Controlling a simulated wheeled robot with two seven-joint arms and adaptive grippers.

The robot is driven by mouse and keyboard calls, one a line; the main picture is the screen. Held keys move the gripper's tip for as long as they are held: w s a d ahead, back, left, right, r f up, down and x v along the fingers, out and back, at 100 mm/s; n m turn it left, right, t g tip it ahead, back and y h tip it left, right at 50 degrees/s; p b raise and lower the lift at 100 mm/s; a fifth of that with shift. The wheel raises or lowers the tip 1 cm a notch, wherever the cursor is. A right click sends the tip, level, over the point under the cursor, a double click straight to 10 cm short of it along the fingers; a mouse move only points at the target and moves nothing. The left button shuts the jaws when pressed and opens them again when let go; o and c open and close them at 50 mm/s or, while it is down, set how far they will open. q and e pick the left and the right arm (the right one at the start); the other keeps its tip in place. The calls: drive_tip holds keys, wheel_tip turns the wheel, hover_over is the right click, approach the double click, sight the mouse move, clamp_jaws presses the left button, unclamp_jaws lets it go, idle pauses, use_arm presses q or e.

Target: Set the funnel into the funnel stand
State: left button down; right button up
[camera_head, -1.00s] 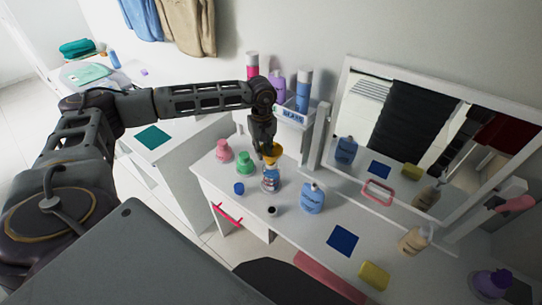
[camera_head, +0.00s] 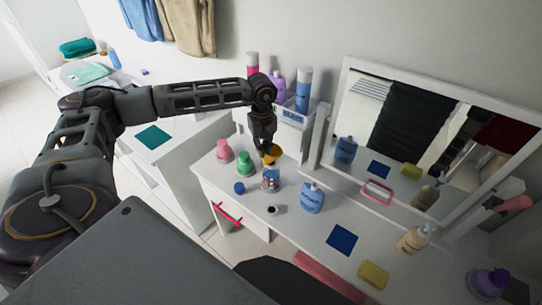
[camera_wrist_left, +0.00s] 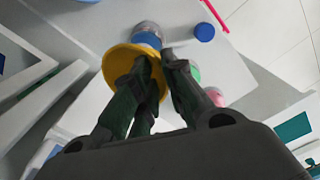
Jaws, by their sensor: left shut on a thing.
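My left gripper (camera_head: 265,145) is shut on the yellow funnel (camera_head: 274,154) and holds it above a clear bottle (camera_head: 270,180) with a blue label. In the left wrist view the fingers (camera_wrist_left: 160,65) cover part of the funnel (camera_wrist_left: 118,65), and the bottle (camera_wrist_left: 147,35) shows just beyond its rim. I cannot tell whether funnel and bottle touch. A small white piece with a dark opening (camera_head: 274,210) stands on the table in front of the bottle; I cannot tell whether it is the funnel stand. My right gripper is not in view.
A pink piece (camera_head: 224,150), a green piece (camera_head: 245,165) and a blue cap (camera_head: 239,188) stand left of the bottle. A blue bottle (camera_head: 312,198) is to its right. A mirror (camera_head: 400,150) stands behind; a blue cloth (camera_head: 342,240) lies in front.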

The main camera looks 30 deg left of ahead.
use_arm(q)
drive_tip(key=shift+r, duration=0.1)
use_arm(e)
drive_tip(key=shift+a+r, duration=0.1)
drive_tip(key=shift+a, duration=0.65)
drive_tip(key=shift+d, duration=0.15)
use_arm(q)
drive_tip(key=shift+r, duration=0.15)
drive_tip(key=shift+r+p, duration=0.4)
drive_tip(key=shift+r, duration=0.05)
drive_tip(key=shift+r+p, duration=0.5)
drive_tip(key=shift+r, duration=1)
drive_tip(key=shift+r+p, duration=0.45)
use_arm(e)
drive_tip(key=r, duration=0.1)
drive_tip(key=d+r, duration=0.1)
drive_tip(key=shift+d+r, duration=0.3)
